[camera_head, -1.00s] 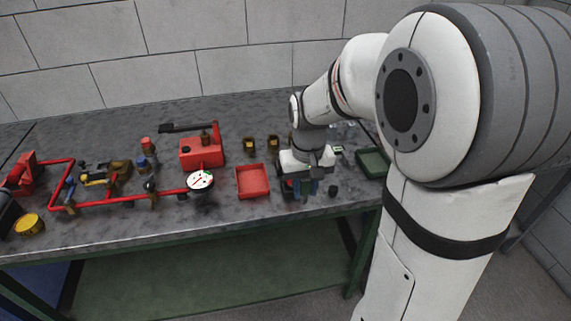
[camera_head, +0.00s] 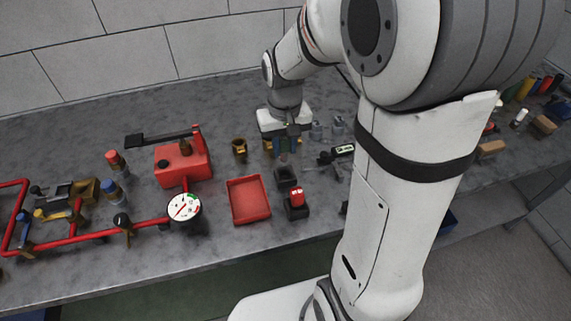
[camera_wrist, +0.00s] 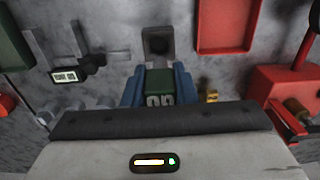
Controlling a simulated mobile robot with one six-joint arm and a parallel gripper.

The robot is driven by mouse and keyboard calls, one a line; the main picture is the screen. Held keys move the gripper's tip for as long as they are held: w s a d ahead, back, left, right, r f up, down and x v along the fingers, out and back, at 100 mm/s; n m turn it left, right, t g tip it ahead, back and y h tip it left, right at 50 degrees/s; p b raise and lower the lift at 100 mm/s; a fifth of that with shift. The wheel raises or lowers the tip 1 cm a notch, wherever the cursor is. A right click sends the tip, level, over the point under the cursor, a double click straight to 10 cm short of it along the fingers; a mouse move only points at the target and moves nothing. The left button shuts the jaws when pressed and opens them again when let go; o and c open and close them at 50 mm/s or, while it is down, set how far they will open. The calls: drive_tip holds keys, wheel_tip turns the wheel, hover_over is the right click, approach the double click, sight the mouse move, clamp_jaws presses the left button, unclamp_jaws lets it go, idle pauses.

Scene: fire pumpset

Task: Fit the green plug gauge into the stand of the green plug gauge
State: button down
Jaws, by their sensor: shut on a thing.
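My gripper (camera_head: 284,148) is shut on the green plug gauge, a green block with white marking (camera_wrist: 160,85). Its two blue fingers clasp the block from both sides. In the head view only a little green of the gauge (camera_head: 284,155) shows between the fingers. A dark grey stand with a square hole (camera_head: 286,178) sits on the bench just in front of the gripper. It also shows in the wrist view (camera_wrist: 158,42), beyond the gauge's end, with its hole empty. The gauge is apart from this stand. The gauge's lower end is not clear.
A second dark stand holding a red gauge (camera_head: 296,202) is close in front. A red tray (camera_head: 248,201) lies to the left, with the red pump unit (camera_head: 184,163) beyond. A digital caliper (camera_head: 342,151) lies to the right. A green tray (camera_wrist: 14,45) shows in the wrist view.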

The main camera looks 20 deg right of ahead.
sight(285, 150)
wheel_tip(285, 150, down, 4)
drive_tip(key=shift+d, duration=0.1)
drive_tip(key=shift+f, duration=1.9)
drive_tip(key=shift+s, duration=0.1)
drive_tip(key=shift+f, duration=0.15)
drive_tip(key=c, duration=1.2)
unclamp_jaws()
drive_tip(key=shift+o, duration=0.2)
